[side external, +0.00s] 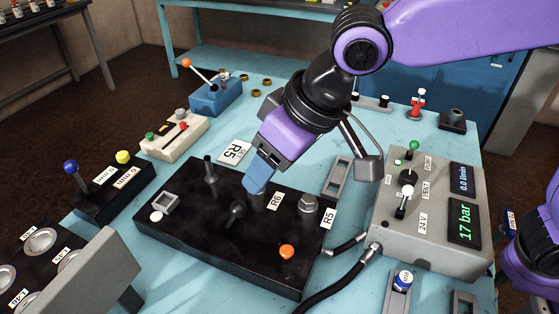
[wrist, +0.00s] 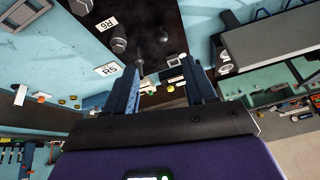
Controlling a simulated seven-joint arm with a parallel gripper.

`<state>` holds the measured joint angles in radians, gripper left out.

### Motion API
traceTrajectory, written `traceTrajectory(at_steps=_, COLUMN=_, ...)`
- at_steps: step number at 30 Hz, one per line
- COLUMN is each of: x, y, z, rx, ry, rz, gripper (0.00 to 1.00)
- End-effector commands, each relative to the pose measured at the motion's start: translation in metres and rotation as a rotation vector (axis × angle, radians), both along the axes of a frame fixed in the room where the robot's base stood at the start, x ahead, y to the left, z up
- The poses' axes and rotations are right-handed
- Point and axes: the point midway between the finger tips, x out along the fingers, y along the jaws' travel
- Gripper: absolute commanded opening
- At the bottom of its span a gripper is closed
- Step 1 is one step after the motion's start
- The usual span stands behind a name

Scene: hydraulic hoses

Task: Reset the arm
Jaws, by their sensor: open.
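My gripper (side external: 258,182) has blue fingers and points down over the black box (side external: 190,250), close to the R6 label (side external: 276,200). A dark stub stands just under the fingertips in the side view; whether they touch it I cannot tell. In the wrist view the two fingers of my gripper (wrist: 163,75) are spread apart, with nothing clearly held between them. The black box also carries dark levers (side external: 211,172), a grey hex fitting (side external: 308,204), an orange button (side external: 286,251) and a white button (side external: 156,216).
A grey gauge unit (side external: 400,240) reading 17 bar stands to the right, with black hoses (side external: 345,280) running to it. A blue lever box (side external: 215,98), a cream switch box (side external: 173,137) and a black knob box (side external: 112,188) stand to the left. Teal table surface shows between them.

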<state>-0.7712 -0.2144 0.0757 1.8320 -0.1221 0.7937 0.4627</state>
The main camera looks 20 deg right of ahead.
Motion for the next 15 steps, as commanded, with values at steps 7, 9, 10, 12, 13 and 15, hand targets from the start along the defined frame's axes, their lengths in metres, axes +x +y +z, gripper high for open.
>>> traceTrajectory(at_steps=7, x=0.0, y=0.0, z=0.0, rx=-0.001, ry=0.001, rz=0.0, gripper=0.55)
traceTrajectory(at_steps=9, x=0.0, y=-0.004, z=-0.001, rx=-0.005, ry=0.002, rz=0.004, gripper=0.55)
traceTrajectory(at_steps=10, x=0.001, y=-0.007, z=-0.002, rx=-0.008, ry=0.004, rz=0.007, gripper=0.55)
traceTrajectory(at_steps=12, x=0.001, y=-0.016, z=-0.005, rx=-0.019, ry=0.009, rz=0.019, gripper=0.55)
traceTrajectory(at_steps=13, x=0.0, y=-0.021, z=-0.006, rx=-0.027, ry=0.013, rz=0.026, gripper=0.55)
traceTrajectory(at_steps=15, x=-0.001, y=-0.036, z=-0.01, rx=-0.044, ry=0.02, rz=0.049, gripper=0.55)
